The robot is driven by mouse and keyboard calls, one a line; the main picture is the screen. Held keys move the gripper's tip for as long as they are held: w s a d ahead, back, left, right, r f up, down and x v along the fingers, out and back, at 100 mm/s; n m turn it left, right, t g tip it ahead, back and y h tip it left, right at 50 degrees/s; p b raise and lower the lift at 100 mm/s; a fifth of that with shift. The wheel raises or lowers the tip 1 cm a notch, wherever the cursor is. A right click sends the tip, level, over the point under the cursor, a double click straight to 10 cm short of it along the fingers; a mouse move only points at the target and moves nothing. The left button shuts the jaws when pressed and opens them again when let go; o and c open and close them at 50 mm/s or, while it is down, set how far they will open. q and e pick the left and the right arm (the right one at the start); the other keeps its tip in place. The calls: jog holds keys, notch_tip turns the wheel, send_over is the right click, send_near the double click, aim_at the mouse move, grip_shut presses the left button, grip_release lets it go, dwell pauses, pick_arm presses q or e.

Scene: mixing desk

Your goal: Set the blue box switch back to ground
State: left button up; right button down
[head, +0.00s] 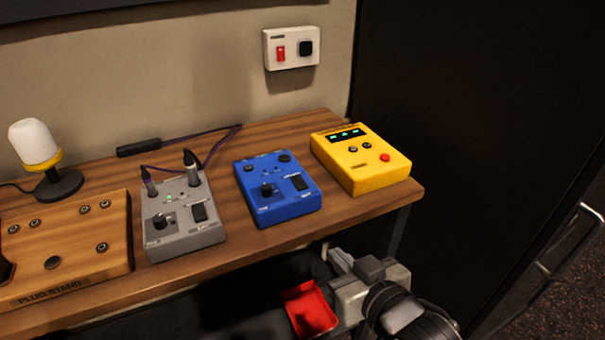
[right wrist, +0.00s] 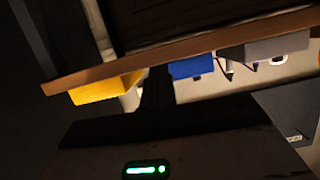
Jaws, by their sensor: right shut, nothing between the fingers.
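The blue box (head: 285,205) sits on the wooden desk, between a grey box and a yellow box. Its top has a black switch (head: 299,182), a black knob (head: 266,189) and two sockets at the back. The labels are too small to read, and I cannot tell which way the switch is set. In the right wrist view the blue box (right wrist: 192,68) shows beyond the desk edge. My right gripper (head: 335,262) is shut and empty, in front of and below the desk's front edge, apart from the blue box. My left gripper is not in view.
The grey box (head: 180,245) has two plugs with cables. The yellow box (head: 365,180) stands at the desk's right end. A plug stand (head: 110,255) and a lamp (head: 36,145) are at left. A red tray (head: 310,308) lies below the desk. A wall plate (head: 292,64) is behind.

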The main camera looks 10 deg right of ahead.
pick_arm(q)
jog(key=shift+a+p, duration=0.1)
jog(key=shift+p, duration=0.25)
pick_arm(e)
jog(key=w+a+r+t, duration=0.1)
jog(key=w+r, duration=0.3)
jog(key=r, duration=0.7)
jog(key=shift+a+r+t+y, duration=0.15)
jog(key=shift+r+t+y, duration=0.2)
jog(key=shift+t, duration=0.35)
send_over(302, 188)
jog(key=shift+s+f, duration=0.1)
jog(key=shift+f, duration=0.45)
notch_tip(302, 188, down, 3)
jog(key=shift+r, duration=0.1)
jog(key=shift+f, duration=0.55)
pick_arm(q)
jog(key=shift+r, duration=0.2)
pick_arm(e)
jog(key=shift+f, duration=0.1)
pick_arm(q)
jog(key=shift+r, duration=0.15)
pick_arm(e)
jog(key=shift+f, duration=0.1)
